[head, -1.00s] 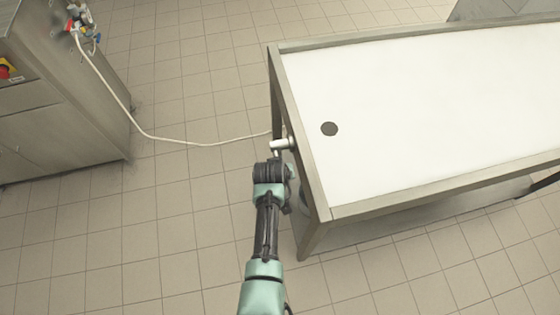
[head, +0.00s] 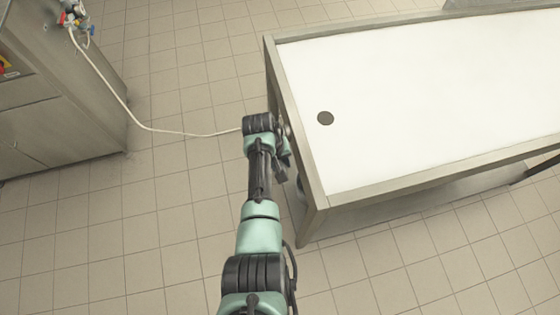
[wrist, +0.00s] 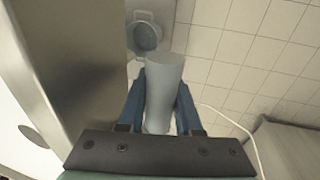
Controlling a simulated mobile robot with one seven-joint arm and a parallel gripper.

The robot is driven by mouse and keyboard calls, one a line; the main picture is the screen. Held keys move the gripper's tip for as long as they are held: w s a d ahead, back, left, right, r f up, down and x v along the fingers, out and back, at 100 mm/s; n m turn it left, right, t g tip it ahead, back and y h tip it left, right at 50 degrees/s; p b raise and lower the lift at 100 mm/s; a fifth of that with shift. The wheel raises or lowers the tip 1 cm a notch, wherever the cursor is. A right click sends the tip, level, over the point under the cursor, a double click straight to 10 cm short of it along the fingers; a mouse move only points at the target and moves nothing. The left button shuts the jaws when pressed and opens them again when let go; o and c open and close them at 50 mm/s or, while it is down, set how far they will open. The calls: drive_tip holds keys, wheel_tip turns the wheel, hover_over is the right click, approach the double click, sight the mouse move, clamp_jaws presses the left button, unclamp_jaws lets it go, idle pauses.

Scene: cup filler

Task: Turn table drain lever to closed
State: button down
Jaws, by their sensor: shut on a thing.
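My gripper (wrist: 160,84) shows in the wrist view with its blue fingers shut on a pale, tapered cylinder, which I take to be the drain lever (wrist: 164,72). The lever lies between the fingers, close beside the table's edge. In the head view my arm reaches the left side of the white-topped table (head: 296,150), and my own wrist hides the lever and fingertips. The dark round drain hole (head: 325,118) is in the table top near that side. It also shows at the left of the wrist view (wrist: 34,136). Whether the lever is at open or closed cannot be told.
A grey round fitting (wrist: 146,36) shows beyond the lever in the wrist view. A steel cabinet (head: 60,110) stands at the left, with a pale hose (head: 145,127) running from it towards the table. The tiled floor between is otherwise clear.

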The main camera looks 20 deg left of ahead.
drive_tip(key=c, duration=0.6)
unclamp_jaws()
drive_tip(key=shift+r, duration=0.15)
wheel_tip(320, 180, up, 12)
drive_tip(key=s+a+p, duration=0.1)
drive_tip(key=a+p, duration=0.1)
drive_tip(key=shift+s+r, duration=0.25)
drive_tip(key=shift+s, duration=0.15)
